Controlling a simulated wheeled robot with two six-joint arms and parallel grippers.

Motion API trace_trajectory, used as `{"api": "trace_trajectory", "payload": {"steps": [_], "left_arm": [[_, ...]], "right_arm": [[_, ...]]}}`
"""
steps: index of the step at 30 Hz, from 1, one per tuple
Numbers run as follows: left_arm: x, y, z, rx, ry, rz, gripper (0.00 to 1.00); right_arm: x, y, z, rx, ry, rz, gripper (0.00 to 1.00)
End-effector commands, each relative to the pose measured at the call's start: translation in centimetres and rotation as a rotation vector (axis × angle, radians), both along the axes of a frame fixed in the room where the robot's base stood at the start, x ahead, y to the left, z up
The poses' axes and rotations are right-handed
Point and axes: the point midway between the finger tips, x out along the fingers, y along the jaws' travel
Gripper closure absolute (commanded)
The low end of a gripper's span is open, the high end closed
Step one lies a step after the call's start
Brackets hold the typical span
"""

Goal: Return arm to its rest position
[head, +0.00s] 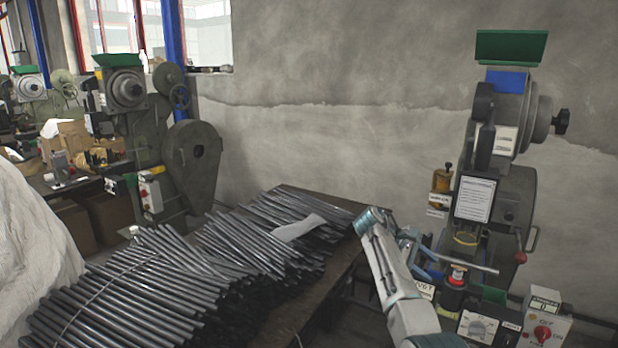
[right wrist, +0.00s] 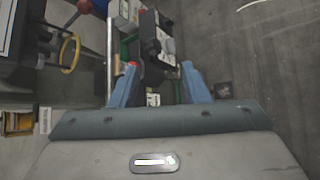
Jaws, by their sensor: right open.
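My right arm (head: 398,290) rises from the bottom of the head view and bends over towards the rivet press at right. My right gripper (head: 432,262) is beside the press's work area, partly hidden by the arm and press parts. In the right wrist view its two blue fingers (right wrist: 159,82) are spread apart with nothing seen held between them. A thin metal rod (head: 465,263) lies across the press's work area; it also shows close to the left finger in the wrist view (right wrist: 110,50). My left gripper is in neither view.
The grey rivet press (head: 515,195) stands at right by a concrete wall. A control box with a red knob (head: 542,332) is at its front. A table (head: 342,268) carries heaps of dark rods (head: 140,290). Another press (head: 190,170) stands behind at left.

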Motion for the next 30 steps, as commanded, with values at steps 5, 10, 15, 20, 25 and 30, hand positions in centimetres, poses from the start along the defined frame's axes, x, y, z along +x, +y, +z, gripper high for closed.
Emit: {"api": "trace_trajectory", "payload": {"steps": [5, 10, 15, 20, 25, 30], "left_arm": [[1.3, 0.0, 0.2, -0.001, -0.021, -0.002, 0.55], [1.3, 0.0, 0.1, 0.0, -0.019, -0.001, 0.55], [1.3, 0.0, 0.1, -0.001, -0.018, 0.0, 0.55], [0.5, 0.0, 0.1, 0.0, -0.009, -0.001, 0.55], [0.1, 0.0, 0.0, 0.0, -0.003, 0.0, 0.55], [0.4, 0.0, 0.0, 0.0, -0.006, 0.0, 0.55]], "right_arm": [[-0.3, -0.3, -3.9, 0.021, 0.001, 0.02, 0.58], [-0.8, -0.4, -8.2, 0.049, -0.006, 0.042, 0.58], [-1.8, -0.7, -14.0, 0.092, -0.018, 0.065, 0.58], [-4.0, -0.7, -21.7, 0.159, -0.035, 0.085, 0.58], [-9.1, -0.6, -33.4, 0.277, -0.073, 0.086, 0.58], [-16.4, -0.1, -44.3, 0.408, -0.124, 0.045, 0.58]]}}
